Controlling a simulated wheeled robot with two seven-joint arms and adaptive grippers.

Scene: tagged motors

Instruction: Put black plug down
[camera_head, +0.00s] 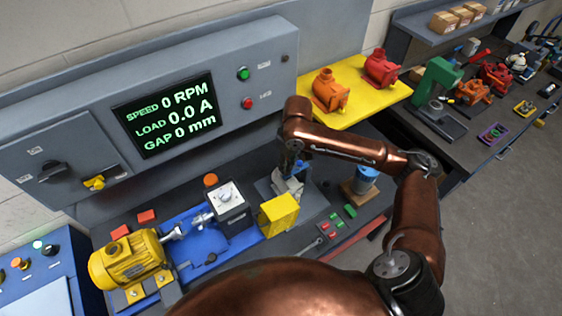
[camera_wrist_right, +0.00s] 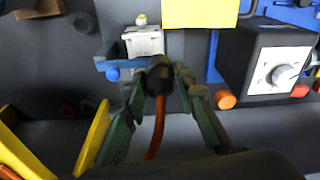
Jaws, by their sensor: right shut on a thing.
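In the right wrist view, the black plug (camera_wrist_right: 160,76) is between the two green-padded fingers of my right gripper (camera_wrist_right: 162,92), which is shut on it. An orange cable (camera_wrist_right: 156,130) runs from the plug towards the wrist. The plug is close to a pale box (camera_wrist_right: 142,42) with a blue part at its base; I cannot tell whether they touch. In the head view, my right gripper (camera_head: 292,176) points down behind the yellow block (camera_head: 279,214), and the plug cannot be made out there. My left gripper is not in view.
A black box with a white knob (camera_head: 231,209) stands left of the yellow block. A yellow motor (camera_head: 130,258) sits at the bench's left end. A blue cylinder on a wooden block (camera_head: 365,180) and small red and green blocks (camera_head: 337,218) lie right. The display panel (camera_head: 168,112) rises behind.

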